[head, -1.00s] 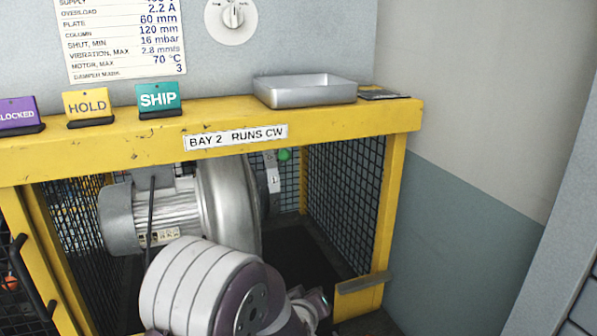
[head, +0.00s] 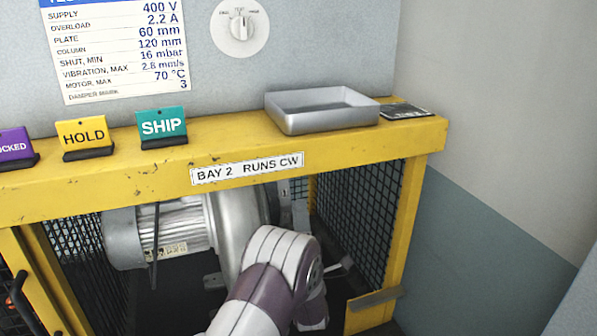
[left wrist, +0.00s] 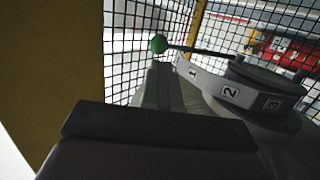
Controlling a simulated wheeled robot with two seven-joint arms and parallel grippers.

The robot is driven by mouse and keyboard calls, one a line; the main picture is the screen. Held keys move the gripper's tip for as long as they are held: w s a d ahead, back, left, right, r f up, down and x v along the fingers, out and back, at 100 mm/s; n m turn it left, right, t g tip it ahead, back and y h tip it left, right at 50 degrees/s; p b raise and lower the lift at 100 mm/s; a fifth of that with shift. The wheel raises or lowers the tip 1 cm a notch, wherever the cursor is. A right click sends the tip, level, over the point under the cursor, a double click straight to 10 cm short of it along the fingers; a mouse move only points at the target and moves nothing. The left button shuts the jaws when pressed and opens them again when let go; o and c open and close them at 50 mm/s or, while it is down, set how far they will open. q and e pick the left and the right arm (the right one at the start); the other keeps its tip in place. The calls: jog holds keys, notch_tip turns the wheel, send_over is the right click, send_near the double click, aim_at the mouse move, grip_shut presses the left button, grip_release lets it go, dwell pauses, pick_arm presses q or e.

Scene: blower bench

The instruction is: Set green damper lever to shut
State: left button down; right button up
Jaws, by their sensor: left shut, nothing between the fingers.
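The damper lever's green ball knob (left wrist: 158,44) shows in the left wrist view, at the end of a thin dark rod. The rod runs right to a round hub (left wrist: 265,85) with a numbered band marked 1, 2 and 3. The knob end lies beyond the 1, on that side of the band. My left gripper (left wrist: 158,125) is shut and empty, below the knob and apart from it in that view. In the head view my left arm reaches into the cage and hides its fingertips. The green knob does not show there.
A yellow frame (head: 225,190) with mesh sides encloses the metal blower (head: 235,215). A metal tray (head: 322,120) and the HOLD and SHIP signs stand on its top beam. In the left wrist view, mesh (left wrist: 130,35) stands close behind the knob.

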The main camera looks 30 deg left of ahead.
pick_arm(q)
jog(key=p+x, duration=0.1)
jog(key=x, duration=0.4)
jog(key=shift+w+a+r, duration=0.1)
jog(key=shift+w+r, duration=0.05)
jog(key=shift+r, duration=0.05)
